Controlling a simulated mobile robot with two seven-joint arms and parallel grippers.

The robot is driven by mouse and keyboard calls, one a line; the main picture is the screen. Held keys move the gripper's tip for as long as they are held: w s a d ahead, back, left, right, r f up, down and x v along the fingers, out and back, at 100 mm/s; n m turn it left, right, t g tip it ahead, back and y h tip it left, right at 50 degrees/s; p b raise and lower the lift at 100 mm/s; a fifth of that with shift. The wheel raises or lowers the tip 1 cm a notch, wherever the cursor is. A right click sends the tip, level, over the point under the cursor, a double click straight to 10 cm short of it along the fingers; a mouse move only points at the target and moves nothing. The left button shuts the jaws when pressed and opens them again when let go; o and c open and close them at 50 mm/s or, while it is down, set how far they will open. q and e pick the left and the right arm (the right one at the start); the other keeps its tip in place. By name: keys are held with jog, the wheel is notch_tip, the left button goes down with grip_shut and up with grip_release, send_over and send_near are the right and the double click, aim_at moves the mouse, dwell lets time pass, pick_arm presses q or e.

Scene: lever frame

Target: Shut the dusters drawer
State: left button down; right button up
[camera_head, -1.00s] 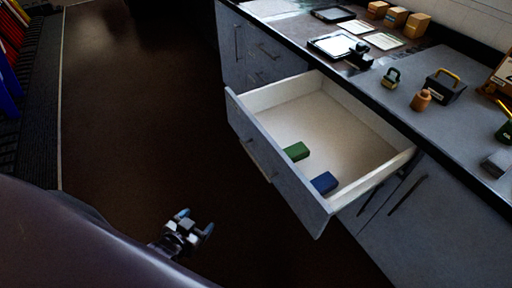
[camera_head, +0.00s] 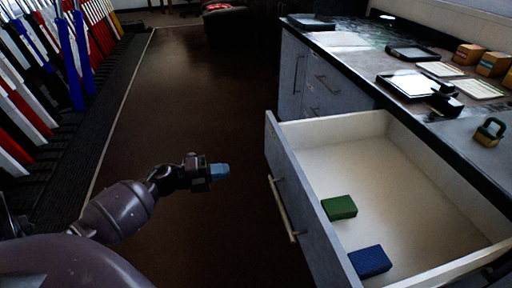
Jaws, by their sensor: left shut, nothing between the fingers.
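The open drawer (camera_head: 298,170) sticks out of the grey cabinet at the right, its front panel facing the aisle with a long bar handle (camera_head: 283,208). A green duster block (camera_head: 339,207) and a blue duster block (camera_head: 370,261) lie inside on its pale floor, near the front panel. My left gripper (camera_head: 220,171) is shut and empty. It hangs over the dark floor to the left of the drawer front, apart from it. My right gripper is out of view.
A row of coloured levers (camera_head: 70,60) stands along the left. The worktop (camera_head: 350,45) above the drawer holds trays, papers, boxes and a padlock (camera_head: 489,131). The dark floor (camera_head: 190,90) between levers and cabinet is clear.

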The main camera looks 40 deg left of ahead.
aim_at(277, 162)
pick_arm(q)
jog(key=b+x, duration=0.1)
jog(key=x, duration=1.1)
jog(key=shift+s, duration=0.1)
jog(key=shift+x, duration=0.9)
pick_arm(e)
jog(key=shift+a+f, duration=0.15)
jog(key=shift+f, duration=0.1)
pick_arm(q)
jog(key=shift+r, duration=0.1)
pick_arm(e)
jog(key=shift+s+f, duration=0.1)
